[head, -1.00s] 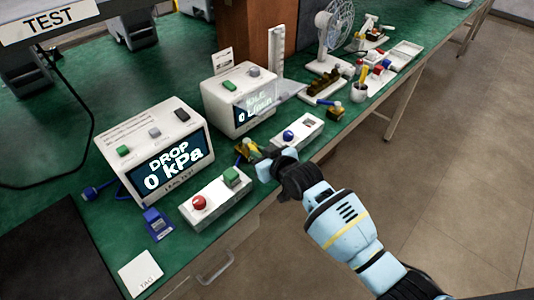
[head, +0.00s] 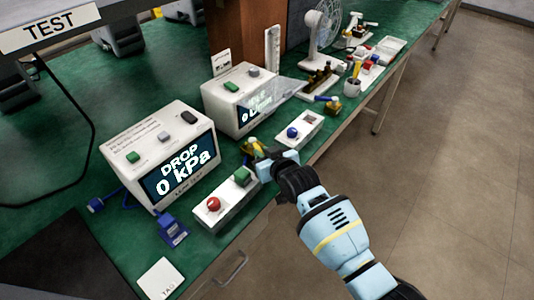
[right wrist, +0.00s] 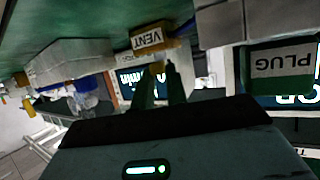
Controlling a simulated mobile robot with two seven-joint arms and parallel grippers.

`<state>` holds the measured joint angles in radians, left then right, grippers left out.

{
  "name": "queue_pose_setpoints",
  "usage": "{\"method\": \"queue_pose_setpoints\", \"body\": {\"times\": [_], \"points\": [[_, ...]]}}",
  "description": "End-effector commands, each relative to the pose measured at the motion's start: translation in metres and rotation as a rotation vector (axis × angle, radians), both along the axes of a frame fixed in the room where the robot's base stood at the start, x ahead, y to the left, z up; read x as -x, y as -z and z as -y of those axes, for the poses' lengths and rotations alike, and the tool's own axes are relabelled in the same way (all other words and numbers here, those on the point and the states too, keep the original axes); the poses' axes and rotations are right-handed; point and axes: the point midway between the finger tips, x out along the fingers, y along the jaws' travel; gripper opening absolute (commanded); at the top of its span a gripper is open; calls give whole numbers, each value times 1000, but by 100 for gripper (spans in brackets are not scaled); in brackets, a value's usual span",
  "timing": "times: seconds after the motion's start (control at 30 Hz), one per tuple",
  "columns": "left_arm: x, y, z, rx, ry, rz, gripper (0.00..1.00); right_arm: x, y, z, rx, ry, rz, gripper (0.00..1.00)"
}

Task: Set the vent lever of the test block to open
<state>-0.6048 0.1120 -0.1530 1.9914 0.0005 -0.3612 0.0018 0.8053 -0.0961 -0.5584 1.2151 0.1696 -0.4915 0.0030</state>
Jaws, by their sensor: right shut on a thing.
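The test block is a small brass-yellow block (head: 251,147) on the green bench, between two white button boxes. My right gripper (head: 264,158) is at the block's near side. In the right wrist view its fingers (right wrist: 163,82) reach to just below the label and are shut on a small part, apparently the vent lever. The fingers hide most of the lever, so I cannot tell its setting. My left gripper is not in view.
A box with a red button (head: 213,205) and green PLUG block (head: 242,175) stands left of the gripper; a box with a blue button (head: 292,132) stands right. The display reading DROP 0 kPa (head: 190,170) and a second display (head: 228,92) stand behind. The bench's front edge is close.

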Motion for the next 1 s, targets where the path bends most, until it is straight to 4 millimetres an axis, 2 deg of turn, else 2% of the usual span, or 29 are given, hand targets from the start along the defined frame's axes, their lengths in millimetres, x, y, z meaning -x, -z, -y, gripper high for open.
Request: {"method": "queue_pose_setpoints", "body": {"times": [0.6,0.63,0.77,1.0], "points": [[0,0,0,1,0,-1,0,1,3,-3,1,-1,-6,0],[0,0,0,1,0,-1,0,1,3,-3,1,-1,-6,18],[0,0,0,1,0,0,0,1,3,-3,2,-1,-5,35],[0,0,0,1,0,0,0,0,1,-3,1,-1,-2,36]]}}
